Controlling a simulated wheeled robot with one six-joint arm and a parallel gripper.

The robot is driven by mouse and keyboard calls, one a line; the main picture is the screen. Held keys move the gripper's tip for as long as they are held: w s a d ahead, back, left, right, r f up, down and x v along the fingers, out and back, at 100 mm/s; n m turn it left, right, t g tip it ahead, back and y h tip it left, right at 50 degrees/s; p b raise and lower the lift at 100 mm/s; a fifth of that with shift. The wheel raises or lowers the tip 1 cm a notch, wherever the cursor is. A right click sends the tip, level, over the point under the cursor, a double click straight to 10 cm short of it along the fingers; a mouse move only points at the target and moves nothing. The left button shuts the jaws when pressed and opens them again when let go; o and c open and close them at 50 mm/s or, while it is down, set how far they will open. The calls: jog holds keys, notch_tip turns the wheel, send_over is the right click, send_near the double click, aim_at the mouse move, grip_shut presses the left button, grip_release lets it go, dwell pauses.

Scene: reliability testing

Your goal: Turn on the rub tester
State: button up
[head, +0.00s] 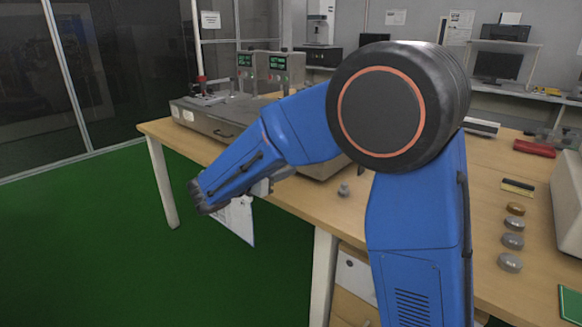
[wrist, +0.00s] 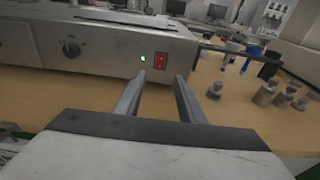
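In the wrist view a grey metal machine, which looks like the rub tester (wrist: 105,48), fills the upper left. Its front has a dark round knob (wrist: 71,49), a lit green lamp (wrist: 143,58) and a red rocker switch (wrist: 160,60). My gripper (wrist: 160,76) is open and empty. Its two fingers point at the front panel, with the lamp and switch showing just beyond and between the tips. I cannot tell whether a fingertip touches the panel. In the head view my blue arm hides much of the machine and my gripper is not clearly seen.
The wooden table (head: 480,190) carries several metal weights (head: 512,241) at the right. A machine with two green displays (head: 247,60) stands at the far left of the table. A red object (head: 534,148) lies at the back right. Green floor (head: 110,240) is clear at the left.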

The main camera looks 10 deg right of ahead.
jog(key=v, duration=0.9)
jog(key=shift+s+a, duration=0.15)
